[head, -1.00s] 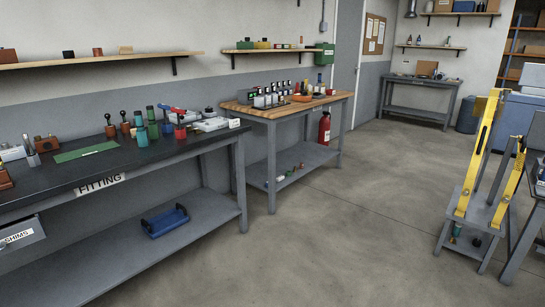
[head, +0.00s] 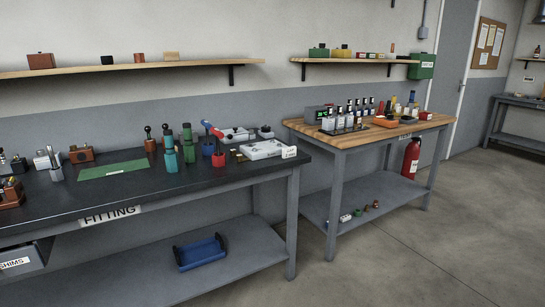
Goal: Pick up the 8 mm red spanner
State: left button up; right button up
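I cannot make out a red spanner for certain in the head view. Neither of my grippers is in view.
A green mat (head: 112,170), teal bottles (head: 170,160) and a pale device (head: 263,149) are on the fitting bench. A blue tray (head: 200,253) lies on its lower shelf. A wooden-topped bench (head: 345,139) stands to the right. Open floor (head: 430,260) lies at right.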

aim_at(219, 135)
jog(key=i+j, duration=0.3)
jog(key=i, duration=0.2)
jog(key=i+j, duration=0.25)
jog(key=i, duration=0.3)
jog(key=i+j, duration=0.3)
jog(key=i, duration=0.2)
jog(key=i+j, duration=0.25)
jog(key=i, duration=0.3)
jog(key=i+j, duration=0.3)
jog(key=i, duration=0.2)
